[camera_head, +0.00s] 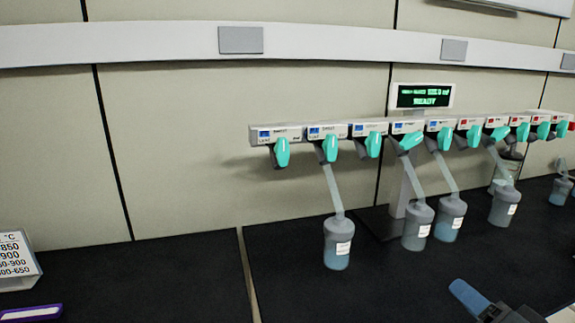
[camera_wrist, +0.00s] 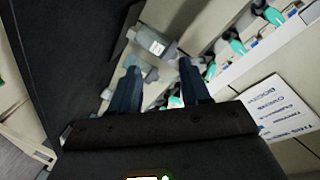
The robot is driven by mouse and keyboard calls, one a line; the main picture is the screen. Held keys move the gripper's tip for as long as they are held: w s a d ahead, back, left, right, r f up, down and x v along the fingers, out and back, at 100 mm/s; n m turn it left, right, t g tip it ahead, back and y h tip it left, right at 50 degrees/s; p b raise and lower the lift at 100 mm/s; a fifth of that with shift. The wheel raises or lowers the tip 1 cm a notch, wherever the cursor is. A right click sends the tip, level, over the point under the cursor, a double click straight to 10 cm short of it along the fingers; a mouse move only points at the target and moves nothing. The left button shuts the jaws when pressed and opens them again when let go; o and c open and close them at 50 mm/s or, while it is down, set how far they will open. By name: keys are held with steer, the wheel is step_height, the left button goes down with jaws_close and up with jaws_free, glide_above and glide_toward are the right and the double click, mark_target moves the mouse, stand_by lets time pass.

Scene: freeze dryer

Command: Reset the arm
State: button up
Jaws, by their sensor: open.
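My gripper shows at the bottom right of the head view, where one blue finger (camera_head: 470,298) rises over the black bench. In the wrist view my gripper (camera_wrist: 158,84) has its two blue fingers spread apart with nothing held between them. The freeze dryer manifold (camera_head: 405,127) stands ahead with a row of teal valves. A flask (camera_head: 337,243) hangs from it at the left, with several more flasks to its right. In the wrist view a flask (camera_wrist: 152,42) and teal valves show beyond the fingers.
The black bench top (camera_head: 130,285) is clear at the left centre. A temperature sign (camera_head: 16,258) and a purple-edged object (camera_head: 30,313) sit at the far left. A display (camera_head: 422,96) reading READY stands above the manifold. A printed card (camera_wrist: 280,112) shows in the wrist view.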

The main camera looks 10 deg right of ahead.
steer(key=s+a+f+n+g, duration=0.1)
steer(key=s+a+f+n, duration=0.1)
steer(key=s+a+f, duration=0.35)
steer(key=s+a+f+n, duration=0.2)
steer(key=s+a, duration=0.1)
steer(key=s, duration=0.5)
steer(key=s+a+r+n+y, duration=0.1)
steer(key=s+a+r+n, duration=0.1)
steer(key=s, duration=0.6)
steer(key=s+a+r+n+y, duration=0.1)
steer(key=s+a+r+n, duration=0.1)
steer(key=s+a+n, duration=0.3)
steer(key=s+a, duration=0.1)
steer(key=s, duration=0.2)
steer(key=shift+s+a, duration=0.2)
steer(key=shift+s, duration=0.1)
